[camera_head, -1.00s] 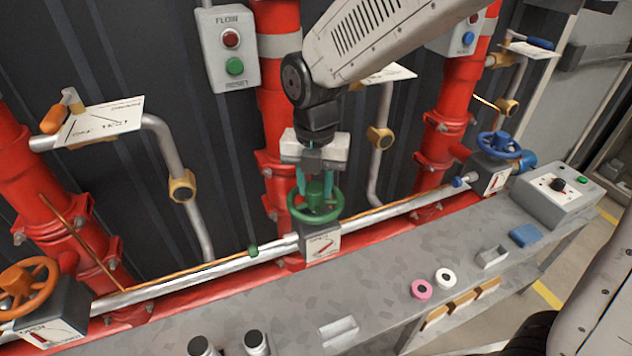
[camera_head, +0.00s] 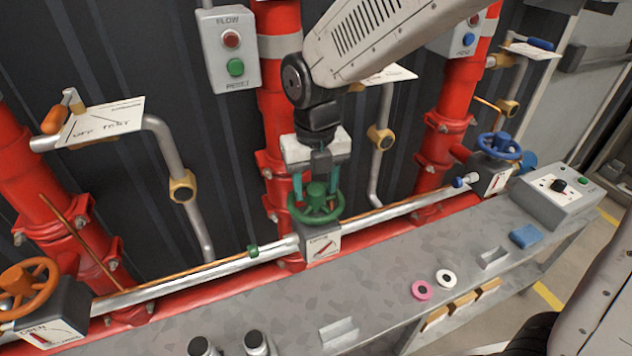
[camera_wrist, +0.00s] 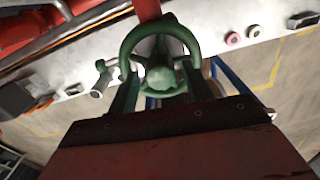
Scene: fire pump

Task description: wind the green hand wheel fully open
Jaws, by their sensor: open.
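The green hand wheel (camera_head: 316,203) sits on a small grey valve box (camera_head: 322,242) on the middle red pipe, with a marked card on the box's front. My gripper (camera_head: 318,186) points down over the wheel from above. Its two teal fingers are spread apart, one at the left and one at the right of the hub, reaching to the rim. In the wrist view the wheel (camera_wrist: 161,78) is centred just beyond my gripper (camera_wrist: 161,92), a finger on each side. I cannot tell whether the fingers touch the rim. The card's pointer is too small to read surely.
An orange wheel (camera_head: 27,287) is at the far left and a blue wheel (camera_head: 499,146) at the right. A grey bench (camera_head: 385,262) holds a pink ring (camera_head: 422,290), a white ring (camera_head: 446,278) and a control box (camera_head: 556,192). A FLOW button box (camera_head: 228,50) hangs on the wall.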

